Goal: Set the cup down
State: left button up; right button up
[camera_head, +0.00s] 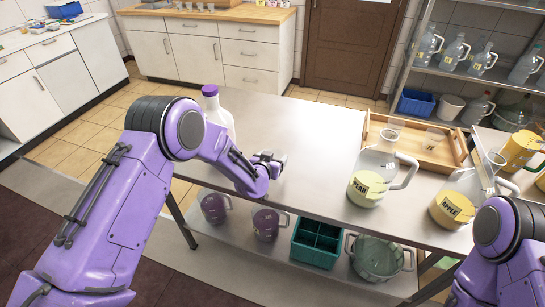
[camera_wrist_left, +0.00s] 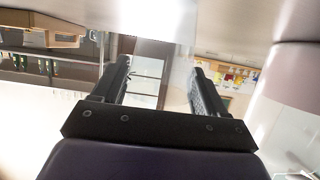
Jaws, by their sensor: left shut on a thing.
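My left gripper (camera_head: 268,160) is low over the left part of the steel table (camera_head: 290,130). In the left wrist view, the two black fingers of the left gripper (camera_wrist_left: 160,72) stand apart with a clear, faint shape between them. The gripper is shut on this thing, which looks like a clear cup (camera_wrist_left: 160,80); its outline is hard to make out. I cannot tell whether its base touches the table. Clear cups (camera_head: 397,124) stand in the wooden tray (camera_head: 425,154) on the right. My right gripper is out of the picture.
A jug labelled PEAR (camera_head: 368,185) and one labelled APPLE (camera_head: 455,205) stand at the table's right front. A white bottle with a purple cap (camera_head: 211,98) stands at the left end, partly behind my left arm. The table's middle is clear.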

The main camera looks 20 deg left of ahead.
pick_arm(q)
jog(key=shift+d+f+b, duration=0.1)
jog(key=shift+f+b, duration=0.1)
jog(key=shift+b, duration=0.1)
jog(key=o, duration=1)
jog(key=shift+r+p, duration=0.35)
jog(key=shift+s, duration=0.4)
jog(key=b+v, duration=0.2)
jog(key=v, duration=0.9)
jog(key=s+a+f+n+g+y, duration=0.1)
jog(key=s+a+f+n+g, duration=0.1)
jog(key=s+f, duration=0.5)
jog(key=s+a+f+n+g+y, duration=0.1)
jog(key=s+a+f+g, duration=0.2)
jog(key=s+f, duration=0.45)
jog(key=s+a+f+n+g, duration=0.1)
jog(key=s+f, duration=0.1)
jog(key=s, duration=0.5)
jog(key=s+a+f+n+g+y, duration=0.1)
jog(key=s+a+f+g, duration=0.1)
jog(key=s, duration=0.5)
jog(key=s+a+f+n+g, duration=0.2)
jog(key=s+f, duration=0.1)
jog(key=s, duration=0.4)
jog(key=shift+a+f+y, duration=0.25)
jog(key=shift+f+y, duration=0.15)
